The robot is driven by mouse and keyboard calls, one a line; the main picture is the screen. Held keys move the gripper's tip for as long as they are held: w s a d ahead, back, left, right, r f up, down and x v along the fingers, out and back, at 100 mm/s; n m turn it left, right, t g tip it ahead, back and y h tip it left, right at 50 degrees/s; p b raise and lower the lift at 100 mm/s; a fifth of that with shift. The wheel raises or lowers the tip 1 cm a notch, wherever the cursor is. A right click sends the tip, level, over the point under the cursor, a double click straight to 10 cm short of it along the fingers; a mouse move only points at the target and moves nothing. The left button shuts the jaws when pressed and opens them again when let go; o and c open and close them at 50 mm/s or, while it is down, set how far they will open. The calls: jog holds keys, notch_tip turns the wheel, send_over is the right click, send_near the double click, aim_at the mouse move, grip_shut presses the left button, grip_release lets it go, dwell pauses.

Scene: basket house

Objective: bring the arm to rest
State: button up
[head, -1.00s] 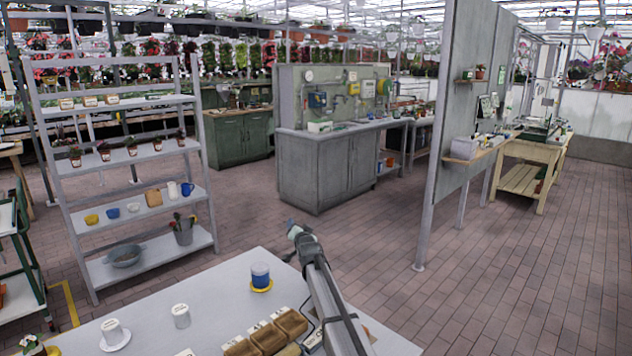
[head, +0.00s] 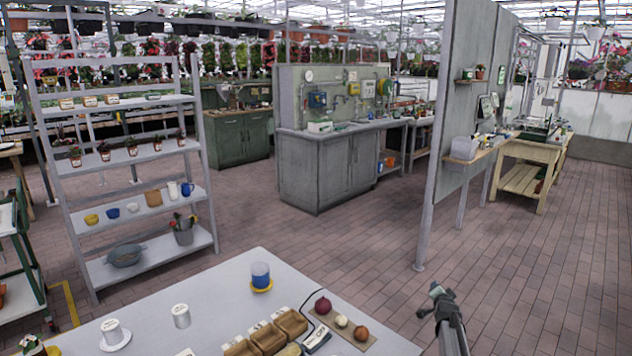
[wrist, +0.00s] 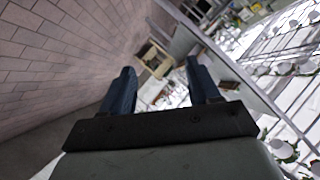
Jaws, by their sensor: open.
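My gripper (head: 437,292) is at the lower right of the head view, past the right end of the white table (head: 213,289). It is raised over the brick floor and touches nothing there. In the wrist view my gripper (wrist: 158,88) shows two dark blue fingers apart with nothing between them. Beyond the fingers, the wrist view shows a tilted scene of brick floor, a pale wooden bench (wrist: 153,60) and bright greenhouse framing.
A grey shelf rack (head: 130,160) stands left. A grey partition (head: 462,120) stands behind my gripper. Brick floor at right is clear.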

jog(key=s+d+f+m+g, duration=0.1)
jog(key=s+f+m+g, duration=0.1)
jog(key=s+f, duration=0.6)
jog(key=s+a+f+n+g+y, duration=0.2)
jog(key=s+a+f+g, duration=0.1)
jog(key=s+a+f, duration=0.8)
jog(key=s+a+f+n+g+y, duration=0.2)
jog(key=s+a+f+g, duration=0.3)
jog(key=s+f, duration=0.6)
jog(key=s+a+f+n+g, duration=0.1)
jog(key=s+a+n, duration=0.15)
jog(key=s, duration=0.35)
jog(key=s+a+f+n+g+y, duration=0.1)
jog(key=s+a+g, duration=0.1)
jog(key=s+a, duration=0.35)
jog(key=s+a+f+n+g, duration=0.1)
jog(key=s+a, duration=0.1)
jog(key=s, duration=0.6)
jog(key=s+a+r+n+g, duration=0.1)
jog(key=s+a+n+g, duration=0.1)
jog(key=s, duration=0.8)
jog(key=s+a+r+n+g+h, duration=0.1)
jog(key=s+a+n+g, duration=0.1)
jog(key=s, duration=0.8)
jog(key=shift+s+n+g, duration=0.3)
jog(key=shift+n+g, duration=0.55)
jog(key=shift+g, duration=0.15)
jog(key=shift+w, duration=0.1)
